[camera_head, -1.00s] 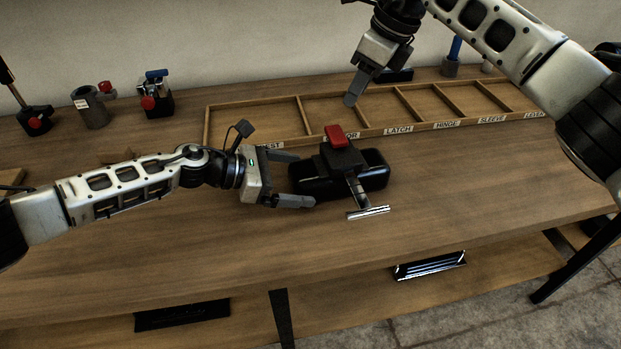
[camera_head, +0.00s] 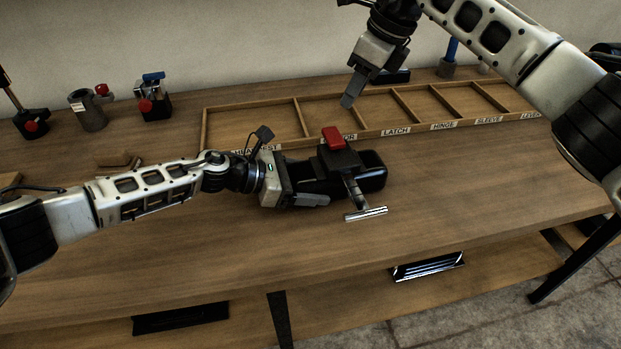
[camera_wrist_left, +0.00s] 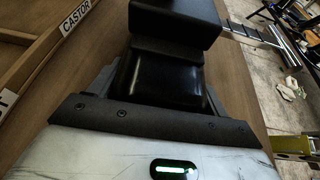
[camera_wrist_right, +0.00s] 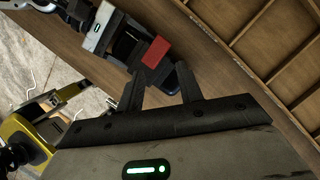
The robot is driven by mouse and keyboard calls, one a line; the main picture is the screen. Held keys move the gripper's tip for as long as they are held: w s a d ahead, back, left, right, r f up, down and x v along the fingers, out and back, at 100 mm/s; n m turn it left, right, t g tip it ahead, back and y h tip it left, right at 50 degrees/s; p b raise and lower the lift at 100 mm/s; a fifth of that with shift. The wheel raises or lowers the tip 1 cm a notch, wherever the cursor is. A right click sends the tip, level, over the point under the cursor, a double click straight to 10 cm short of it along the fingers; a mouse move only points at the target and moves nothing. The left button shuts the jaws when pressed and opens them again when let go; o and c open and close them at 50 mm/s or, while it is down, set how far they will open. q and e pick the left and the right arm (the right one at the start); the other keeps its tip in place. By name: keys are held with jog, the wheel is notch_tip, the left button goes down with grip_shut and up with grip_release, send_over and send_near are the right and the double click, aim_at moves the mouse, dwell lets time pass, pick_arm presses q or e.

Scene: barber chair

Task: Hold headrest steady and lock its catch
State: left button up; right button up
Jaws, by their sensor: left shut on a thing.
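The headrest (camera_head: 373,172) is a black rounded pad lying on the workbench, with a dark block across it and a metal post ending in a chrome crossbar (camera_head: 366,213). Its catch is a red tab (camera_head: 333,138) on top of the block; the red also shows in the right wrist view (camera_wrist_right: 156,52). My left gripper (camera_head: 310,184) is shut on the pad's left end, which fills the space between its fingers in the left wrist view (camera_wrist_left: 160,80). My right gripper (camera_head: 349,101) is open and empty, above and behind the catch, apart from it; its fingers stand apart in the right wrist view (camera_wrist_right: 162,88).
A wooden tray with labelled compartments (camera_head: 430,125) lies behind the headrest. Several small fixtures with red or blue parts, including a grey cylinder (camera_head: 89,112), stand at the back left. The bench front (camera_head: 240,245) is clear.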

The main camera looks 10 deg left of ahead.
aim_at(332, 132)
jog(key=o, duration=0.3)
jog(key=s+a+r+m+t+h, duration=0.2)
jog(key=s+m+t, duration=0.15)
jog(key=m, duration=0.65)
jog(key=shift+g, duration=0.35)
jog(key=x, duration=1.1)
jog(key=shift+f, duration=0.25)
jog(key=c, duration=1)
